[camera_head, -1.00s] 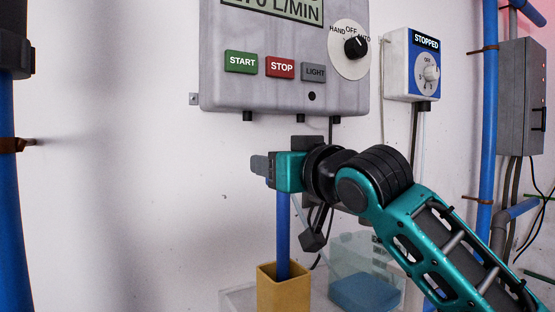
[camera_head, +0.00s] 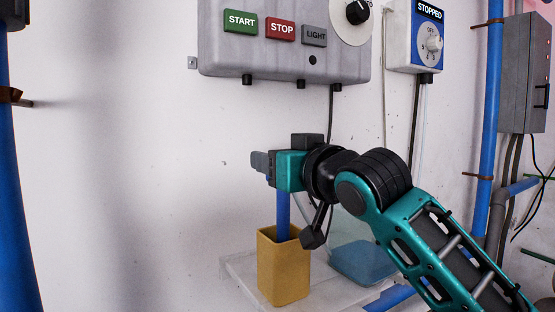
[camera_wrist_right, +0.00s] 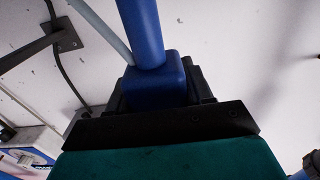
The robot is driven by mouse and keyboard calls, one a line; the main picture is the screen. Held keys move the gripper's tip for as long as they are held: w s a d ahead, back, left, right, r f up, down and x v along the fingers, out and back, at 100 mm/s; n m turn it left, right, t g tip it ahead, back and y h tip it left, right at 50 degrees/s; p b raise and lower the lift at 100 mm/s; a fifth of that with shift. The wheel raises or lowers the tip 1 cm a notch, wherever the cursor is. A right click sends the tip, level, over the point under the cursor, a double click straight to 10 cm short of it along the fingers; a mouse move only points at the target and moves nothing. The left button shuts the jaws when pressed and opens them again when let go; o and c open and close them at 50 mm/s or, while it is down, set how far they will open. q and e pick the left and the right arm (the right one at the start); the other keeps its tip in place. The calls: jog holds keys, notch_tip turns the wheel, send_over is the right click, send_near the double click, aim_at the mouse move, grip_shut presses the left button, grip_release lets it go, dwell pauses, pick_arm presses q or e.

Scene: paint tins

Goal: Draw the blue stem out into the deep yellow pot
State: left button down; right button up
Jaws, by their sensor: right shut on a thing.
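The blue stem (camera_head: 283,214) hangs upright below my right gripper (camera_head: 266,165) in the head view. Its lower end is inside the deep yellow pot (camera_head: 284,270) and is hidden by the pot's walls. My right gripper is shut on the stem's top, above the pot's rim. In the right wrist view the stem (camera_wrist_right: 141,32) runs up from a squarish blue block (camera_wrist_right: 155,82) between the dark jaws. The pot stands upright on a white ledge (camera_head: 240,267). My left gripper is not in view.
A clear container with blue contents (camera_head: 362,262) stands just right of the pot, partly behind my right arm. A grey control box (camera_head: 285,45) and a dial box (camera_head: 425,40) hang on the wall above. The wall left of the pot is bare.

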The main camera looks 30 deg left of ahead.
pick_arm(q)
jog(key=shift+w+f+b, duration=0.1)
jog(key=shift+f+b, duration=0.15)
jog(key=shift+b, duration=0.05)
pick_arm(e)
jog(key=shift+f, duration=0.75)
jog(key=o, duration=1.2)
jog(key=shift+o, duration=0.2)
pick_arm(q)
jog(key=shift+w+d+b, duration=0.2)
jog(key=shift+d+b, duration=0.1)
jog(key=shift+b, duration=0.2)
pick_arm(e)
jog(key=v, duration=1.3)
